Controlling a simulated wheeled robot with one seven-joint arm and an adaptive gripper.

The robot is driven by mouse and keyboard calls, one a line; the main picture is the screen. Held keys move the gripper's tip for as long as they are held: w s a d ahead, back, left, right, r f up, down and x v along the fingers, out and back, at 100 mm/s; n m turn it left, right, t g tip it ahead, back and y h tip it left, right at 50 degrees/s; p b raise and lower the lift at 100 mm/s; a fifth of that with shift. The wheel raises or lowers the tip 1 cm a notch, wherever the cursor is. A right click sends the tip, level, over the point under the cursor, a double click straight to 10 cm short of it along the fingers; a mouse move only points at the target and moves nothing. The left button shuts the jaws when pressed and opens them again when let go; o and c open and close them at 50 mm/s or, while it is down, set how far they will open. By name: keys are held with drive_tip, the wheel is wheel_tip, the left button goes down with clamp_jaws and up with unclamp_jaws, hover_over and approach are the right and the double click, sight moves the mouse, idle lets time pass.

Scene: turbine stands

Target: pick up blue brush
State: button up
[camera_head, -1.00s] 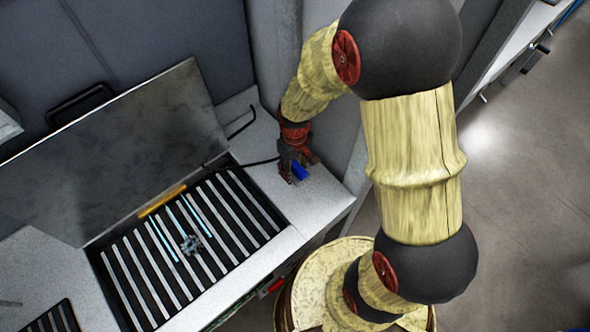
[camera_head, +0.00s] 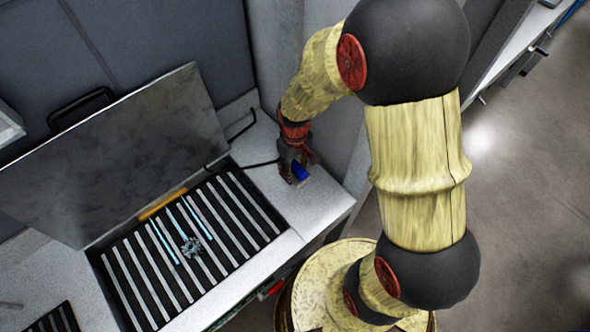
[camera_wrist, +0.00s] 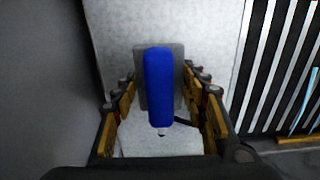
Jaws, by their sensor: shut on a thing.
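The blue brush (camera_wrist: 158,88) lies in the middle of the wrist view, with a long blue top over a wider grey base. In the head view, the blue brush (camera_head: 300,172) shows as a small blue patch at my gripper, over the pale counter to the right of the slatted grill. My gripper (camera_wrist: 160,82) has one finger on each side of the brush, shut on it. In the head view, my gripper (camera_head: 295,170) is low over the counter and hides part of the brush. I cannot tell whether the brush touches the counter.
The slatted grill (camera_head: 228,262) with its raised metal lid (camera_head: 110,160) stands left of the gripper. A small grey-blue part (camera_head: 191,247) lies on the slats. A grey wall stands close behind the counter (camera_head: 318,205). Open floor is at the right.

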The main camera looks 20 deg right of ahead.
drive_tip(key=s+r, duration=0.1)
drive_tip(key=r, duration=0.1)
drive_tip(key=s+r+p, duration=0.1)
drive_tip(key=s+r, duration=0.1)
drive_tip(key=r, duration=0.1)
drive_tip(key=s+a+r+p, duration=0.1)
drive_tip(key=r, duration=0.1)
drive_tip(key=shift+s+a+r, duration=0.1)
drive_tip(key=shift+s+r, duration=0.1)
drive_tip(key=shift+r, duration=0.05)
drive_tip(key=s+a+r+p, duration=0.1)
drive_tip(key=s+r, duration=0.3)
drive_tip(key=s, duration=0.5)
drive_tip(key=shift+a+p, duration=0.4)
drive_tip(key=shift+a, duration=0.3)
drive_tip(key=o, duration=0.8)
drive_tip(key=c, duration=0.6)
drive_tip(key=shift+o, duration=0.2)
